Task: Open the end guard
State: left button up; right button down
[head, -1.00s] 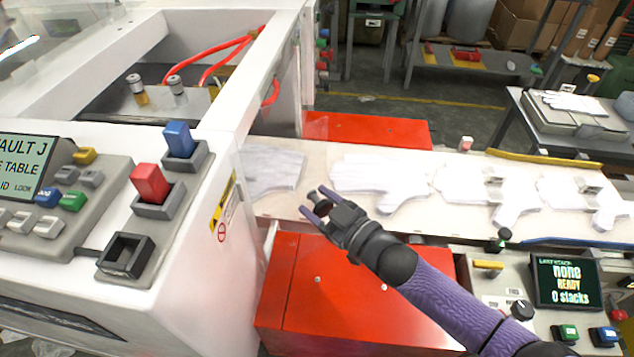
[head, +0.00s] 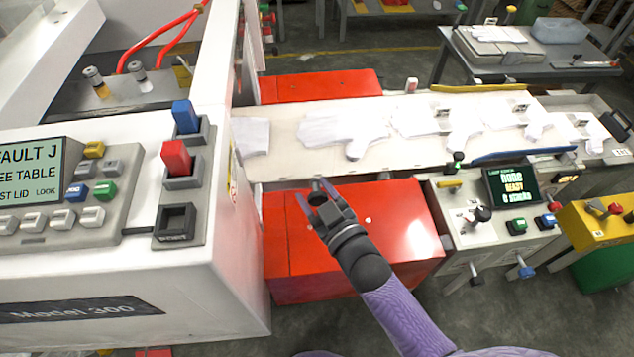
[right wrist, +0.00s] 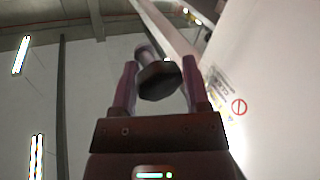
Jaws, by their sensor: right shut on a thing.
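My right gripper (head: 321,194) is above the near edge of the table, over the red box, just right of the white machine's end. It is shut on a dark knob (head: 318,198). In the right wrist view, the knob (right wrist: 158,80) sits between the two fingers, with a paler stem behind it. The end guard itself is hard to make out; a clear panel does not show plainly. The machine's white end wall (right wrist: 265,85) fills the right of the wrist view. My left gripper is out of view.
The white machine's control panel (head: 60,190) is at left. The white table (head: 285,165) carries several white gloves. Red boxes stand below its near (head: 400,225) and far (head: 318,86) sides. A small display console (head: 512,185) is at right.

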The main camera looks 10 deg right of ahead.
jog(key=shift+s+a, duration=0.15)
jog(key=shift+s, duration=0.1)
dwell(0.4)
jog(key=shift+c, duration=0.7)
grip_release()
jog(key=shift+s, duration=0.1)
jog(key=p+v, duration=0.1)
jog(key=v, duration=0.9)
